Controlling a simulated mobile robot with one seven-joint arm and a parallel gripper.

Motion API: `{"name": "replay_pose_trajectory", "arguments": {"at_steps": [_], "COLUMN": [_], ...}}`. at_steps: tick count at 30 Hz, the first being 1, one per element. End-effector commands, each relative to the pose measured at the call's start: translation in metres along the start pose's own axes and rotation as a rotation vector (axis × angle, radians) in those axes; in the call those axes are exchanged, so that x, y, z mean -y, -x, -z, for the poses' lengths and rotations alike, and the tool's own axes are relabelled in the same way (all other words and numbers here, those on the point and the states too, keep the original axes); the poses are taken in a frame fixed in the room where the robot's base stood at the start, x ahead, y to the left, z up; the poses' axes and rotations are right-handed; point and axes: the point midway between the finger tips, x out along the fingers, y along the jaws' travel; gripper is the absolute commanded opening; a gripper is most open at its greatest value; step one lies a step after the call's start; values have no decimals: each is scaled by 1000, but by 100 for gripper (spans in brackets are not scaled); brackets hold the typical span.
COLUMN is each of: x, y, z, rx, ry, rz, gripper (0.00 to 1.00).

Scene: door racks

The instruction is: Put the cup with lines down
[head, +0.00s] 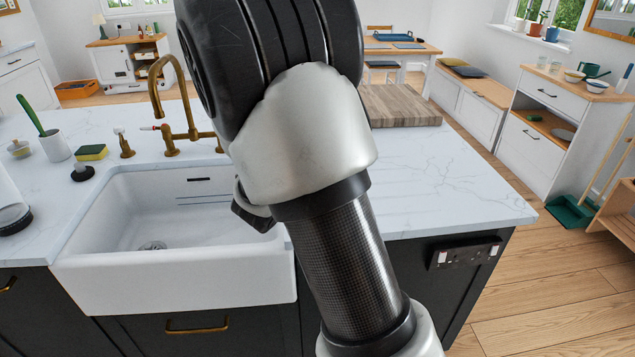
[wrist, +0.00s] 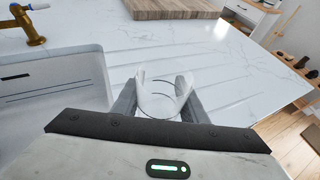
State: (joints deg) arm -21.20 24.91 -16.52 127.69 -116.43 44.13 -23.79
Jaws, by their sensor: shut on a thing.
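The cup with lines (wrist: 162,98) is white with thin dark curved lines and shows between the two fingers of my gripper (wrist: 156,98) in the wrist view. The fingers are shut on it, one on each side. It is over the white marble countertop (wrist: 230,75), right of the sink. I cannot tell whether its base touches the counter. In the head view my arm hides the cup and the gripper's fingertips.
A white sink (head: 180,278) with a brass tap (head: 172,110) lies to the left. A wooden chopping board (head: 395,106) lies at the back of the counter. The countertop (head: 450,185) between the board and the right edge is bare.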

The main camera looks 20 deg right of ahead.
Motion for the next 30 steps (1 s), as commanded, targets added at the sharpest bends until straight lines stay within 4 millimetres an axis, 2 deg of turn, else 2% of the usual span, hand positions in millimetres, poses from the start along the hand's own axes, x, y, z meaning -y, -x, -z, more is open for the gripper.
{"name": "replay_pose_trajectory", "arguments": {"at_steps": [1,3,6,9,11,18,25,30], "x": [10,23,36,43,45,46,46,46], "y": [-12,-31,-49,-61,-66,-85,-92,-102], "z": [-28,-43,-56,-60,-54,-13,3,25], "rx": [3,9,17,23,24,24,25,24], "ry": [-24,-61,-101,-126,-131,-133,-137,-135], "rz": [76,163,249,296,308,313,311,311], "gripper": [15,15,15,15,15,15,15,15]}}
